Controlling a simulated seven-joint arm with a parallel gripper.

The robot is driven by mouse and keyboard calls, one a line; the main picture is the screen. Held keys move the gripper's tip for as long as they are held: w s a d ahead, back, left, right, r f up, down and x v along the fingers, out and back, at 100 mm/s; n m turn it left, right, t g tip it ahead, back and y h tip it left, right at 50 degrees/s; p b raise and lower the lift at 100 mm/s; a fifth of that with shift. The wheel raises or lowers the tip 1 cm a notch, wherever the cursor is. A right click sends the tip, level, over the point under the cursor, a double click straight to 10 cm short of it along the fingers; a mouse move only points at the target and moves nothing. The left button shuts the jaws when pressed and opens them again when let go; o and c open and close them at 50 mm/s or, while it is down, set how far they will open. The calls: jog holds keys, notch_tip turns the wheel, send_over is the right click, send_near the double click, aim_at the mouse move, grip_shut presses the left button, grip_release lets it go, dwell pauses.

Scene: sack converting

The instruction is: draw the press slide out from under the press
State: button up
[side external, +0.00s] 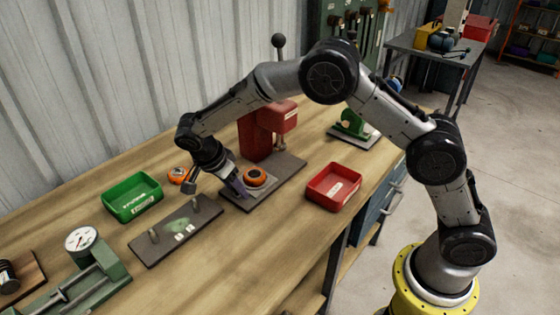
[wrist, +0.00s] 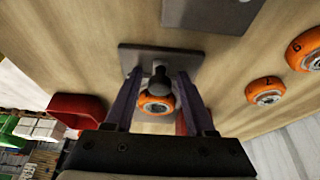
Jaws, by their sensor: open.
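The press slide (side external: 245,204) is a flat grey plate in front of the red press (side external: 256,140), carrying an orange ring-shaped wheel (side external: 255,177). In the wrist view the slide (wrist: 190,62) shows a dark round knob (wrist: 160,77) standing up from it, with the orange wheel (wrist: 158,104) behind the knob. My gripper (side external: 240,189) is low over the slide's near end. In the wrist view my gripper (wrist: 158,76) is open, one finger on each side of the knob. I cannot tell whether either finger touches it. My gripper hides the knob in the side view.
A dark plate with two posts (side external: 165,238) lies left of the slide. A green bin (side external: 132,199) and loose orange wheels (wrist: 265,91) are nearby. A red bin (side external: 334,188) stands to the right. Bare bench lies in front, between the dark plate and the red bin.

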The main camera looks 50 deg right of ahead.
jog(key=shift+v, duration=2.8)
jog(key=d+r+m+t, duration=0.15)
jog(key=d+r, duration=0.35)
jog(key=r, duration=0.5)
jog(key=s+d+r+n+t+y, duration=0.2)
jog(key=s+d+r, duration=0.4)
jog(key=s+r, duration=0.5)
jog(key=s+d+n+t+y, duration=0.15)
jog(key=s+n, duration=0.35)
jog(key=s, duration=0.8)
jog(key=s+f+n+y, duration=0.1)
jog(key=s+f+n, duration=0.6)
jog(key=n, duration=0.5)
jog(key=shift+s+a+f+t, duration=0.3)
jog(key=shift+a+f, duration=0.1)
jog(key=shift+f, duration=0.2)
